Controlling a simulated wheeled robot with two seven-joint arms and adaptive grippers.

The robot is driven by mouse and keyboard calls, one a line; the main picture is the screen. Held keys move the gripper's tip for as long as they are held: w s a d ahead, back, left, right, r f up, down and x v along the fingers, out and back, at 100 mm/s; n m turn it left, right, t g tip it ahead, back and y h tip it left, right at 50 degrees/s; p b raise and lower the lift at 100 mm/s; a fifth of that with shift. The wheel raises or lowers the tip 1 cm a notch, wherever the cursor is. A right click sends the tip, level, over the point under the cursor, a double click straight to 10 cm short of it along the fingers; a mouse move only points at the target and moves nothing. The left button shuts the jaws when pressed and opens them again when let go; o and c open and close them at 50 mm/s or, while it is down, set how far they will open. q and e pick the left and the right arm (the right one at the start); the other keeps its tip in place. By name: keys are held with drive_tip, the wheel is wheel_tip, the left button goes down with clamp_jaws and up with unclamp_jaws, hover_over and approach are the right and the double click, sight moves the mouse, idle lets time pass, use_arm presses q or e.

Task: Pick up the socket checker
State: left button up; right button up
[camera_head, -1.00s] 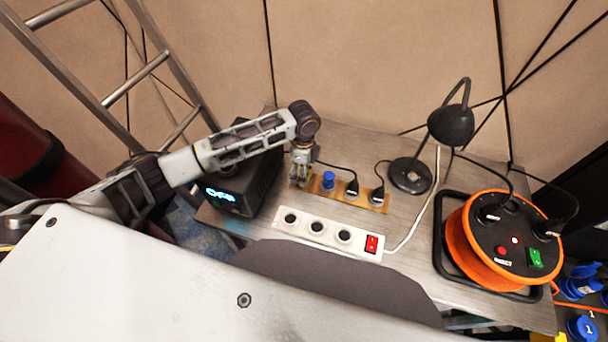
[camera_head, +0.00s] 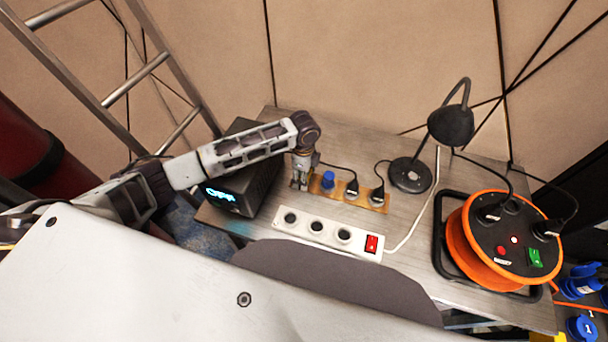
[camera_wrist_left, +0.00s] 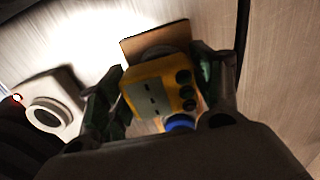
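The socket checker (camera_wrist_left: 160,92) is a yellow box with a grey label and dark round spots, seen close up in the left wrist view. It sits between the two fingers of my left gripper (camera_wrist_left: 158,75), with little or no gap at either side; whether they press on it is unclear. A brown board shows behind it. In the head view my left gripper (camera_head: 300,186) points down at the left end of the wooden socket strip (camera_head: 362,197), and the checker is mostly hidden there. My right gripper is not in view.
A blue plug (camera_head: 328,180) and black plugs (camera_head: 352,187) stand on the strip beside the gripper. A white power strip (camera_head: 330,234) lies in front, a dark box with a lit display (camera_head: 221,195) left. A lamp (camera_head: 410,175) and orange cable reel (camera_head: 465,250) are to the right.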

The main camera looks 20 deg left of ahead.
use_arm(q)
drive_tip(key=c, duration=0.7)
drive_tip(key=shift+r, duration=0.1)
wheel_tip(320, 180, up, 10)
drive_tip(key=shift+f, duration=0.15)
idle(0.7)
